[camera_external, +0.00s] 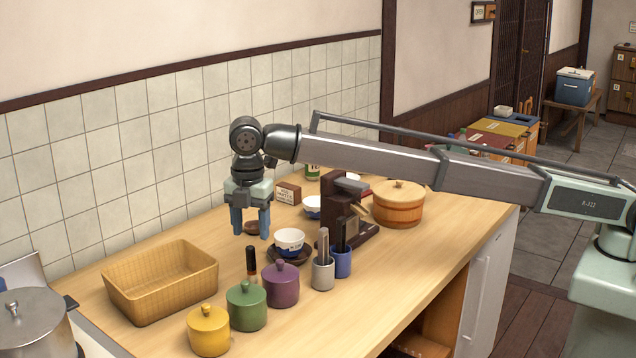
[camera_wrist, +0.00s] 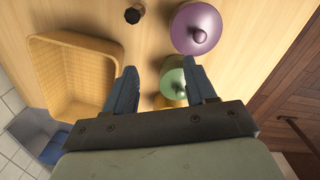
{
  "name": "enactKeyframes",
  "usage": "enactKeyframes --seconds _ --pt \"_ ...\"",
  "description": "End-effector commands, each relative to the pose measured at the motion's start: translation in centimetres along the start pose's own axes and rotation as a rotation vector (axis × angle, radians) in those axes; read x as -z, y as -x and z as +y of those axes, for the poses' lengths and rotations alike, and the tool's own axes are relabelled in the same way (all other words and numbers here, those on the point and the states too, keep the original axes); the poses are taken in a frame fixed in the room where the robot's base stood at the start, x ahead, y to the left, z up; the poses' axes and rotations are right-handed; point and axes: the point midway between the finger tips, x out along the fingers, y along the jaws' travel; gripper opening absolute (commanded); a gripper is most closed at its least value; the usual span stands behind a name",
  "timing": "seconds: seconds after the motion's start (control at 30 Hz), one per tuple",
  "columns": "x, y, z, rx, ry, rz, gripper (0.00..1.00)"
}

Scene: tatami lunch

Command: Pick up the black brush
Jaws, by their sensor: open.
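A slim upright item (camera_external: 251,263), black with an orange-brown band, stands on the counter between the tan basket and the lidded pots. Its dark top also shows in the wrist view (camera_wrist: 132,15) at the upper edge. A dark flat-headed tool (camera_external: 345,232) stands in a blue cup (camera_external: 341,264) farther right. I cannot tell for certain which of these is the black brush. My gripper (camera_external: 250,229) points down above the counter, open and empty. In the wrist view its fingers (camera_wrist: 162,80) are spread, with nothing held between them.
The tan basket (camera_external: 150,303) is at the left. Purple (camera_external: 281,286), green (camera_external: 246,308) and yellow (camera_external: 208,333) lidded pots stand along the front.

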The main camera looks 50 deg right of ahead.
Motion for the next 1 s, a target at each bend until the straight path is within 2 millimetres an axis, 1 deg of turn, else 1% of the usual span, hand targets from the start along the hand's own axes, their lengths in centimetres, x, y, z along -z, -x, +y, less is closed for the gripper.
enactKeyframes --seconds 0.03,0.1,0.2,0.27,0.37,0.47,0.67,0.8,0.9,1.0 --pt "-1.8 -0.1 0.9 0.004 -0.037 0.008 0.56" --pt "-3.6 -0.3 1.8 0.008 -0.077 0.018 0.56" --pt "-5.2 -0.4 2.5 0.012 -0.113 0.025 0.56" --pt "-5.7 -0.5 2.8 0.013 -0.125 0.028 0.56" --pt "-5.9 -0.8 2.9 0.014 -0.131 0.029 0.56" --pt "-5.9 -1.6 2.8 0.014 -0.131 0.029 0.56" --pt "-5.8 -4.6 2.7 0.015 -0.130 0.028 0.56" --pt "-5.7 -7.1 2.7 0.015 -0.129 0.028 0.56" --pt "-5.6 -8.3 2.7 0.014 -0.129 0.029 0.56" --pt "-5.6 -9.0 2.8 0.013 -0.129 0.029 0.56"
